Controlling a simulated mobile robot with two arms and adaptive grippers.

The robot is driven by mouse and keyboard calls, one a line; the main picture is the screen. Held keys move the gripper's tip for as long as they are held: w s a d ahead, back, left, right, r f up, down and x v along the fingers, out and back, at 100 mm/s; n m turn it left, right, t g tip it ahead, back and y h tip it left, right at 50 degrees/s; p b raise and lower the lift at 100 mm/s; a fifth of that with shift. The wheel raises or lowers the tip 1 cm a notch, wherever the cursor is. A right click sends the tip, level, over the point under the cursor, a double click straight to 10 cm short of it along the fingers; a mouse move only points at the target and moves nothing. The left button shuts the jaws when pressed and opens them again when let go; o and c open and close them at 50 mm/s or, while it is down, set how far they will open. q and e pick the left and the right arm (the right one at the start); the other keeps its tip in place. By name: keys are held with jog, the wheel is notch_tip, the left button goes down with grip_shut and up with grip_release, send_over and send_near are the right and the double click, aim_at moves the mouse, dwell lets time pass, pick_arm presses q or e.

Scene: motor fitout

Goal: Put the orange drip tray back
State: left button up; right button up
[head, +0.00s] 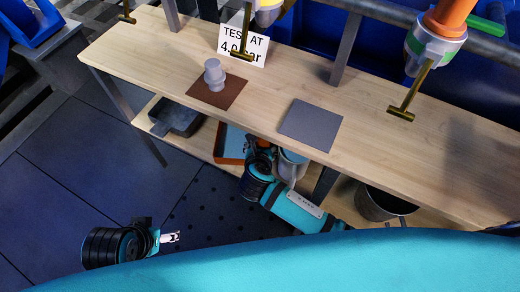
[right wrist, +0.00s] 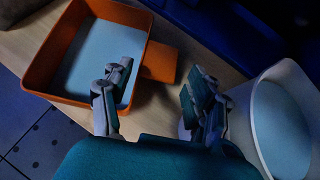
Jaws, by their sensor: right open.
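The orange drip tray (head: 219,154) sits on the lower shelf under the bench, partly hidden by the bench top and my right arm. In the right wrist view the tray (right wrist: 42,72) is a shallow open box with a pale blue-grey inside. The left finger overlaps the tray's wall in view; contact cannot be told. The right gripper (head: 262,142) is small in the head view. My left gripper (head: 170,237) hangs over the floor, away from the bench.
A pale bucket (right wrist: 305,100) stands close right of my right gripper. A black tray (head: 178,119) and a dark bucket (head: 384,205) share the lower shelf (head: 205,140). The bench top (head: 270,92) holds a brown mat with a grey fitting, a grey mat and a sign.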

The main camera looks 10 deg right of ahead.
jog(key=p+v, duration=0.1)
jog(key=v, duration=0.4)
jog(key=shift+s+r, duration=0.2)
jog(key=shift+s, duration=0.1)
jog(key=shift+a, duration=0.1)
